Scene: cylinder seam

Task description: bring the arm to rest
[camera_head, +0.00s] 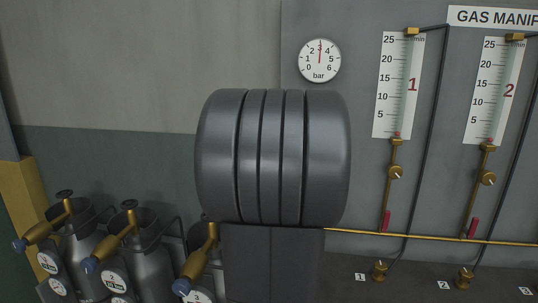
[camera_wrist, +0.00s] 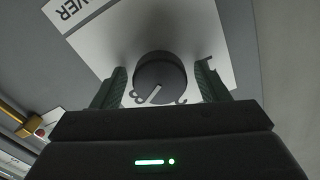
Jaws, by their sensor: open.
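My gripper (camera_wrist: 162,76) shows in the wrist view with its two dark green fingers spread apart. A dark round knob (camera_wrist: 158,72) with a white pointer line sits between the fingers. There appears to be a gap on each side of the knob; whether a finger touches it I cannot tell. The knob is on a white plate (camera_wrist: 100,38) with black letters, partly cut off, ending in "VER". In the head view my large grey arm link fills the middle, and my gripper and the knob are not seen there.
In the head view a gas panel carries a round gauge (camera_head: 319,60) and two flow tubes (camera_head: 396,90) (camera_head: 491,95). A brass pipe (camera_head: 430,236) runs below them. Several grey cylinders (camera_head: 135,250) with brass valves stand at lower left. The upper left wall is bare.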

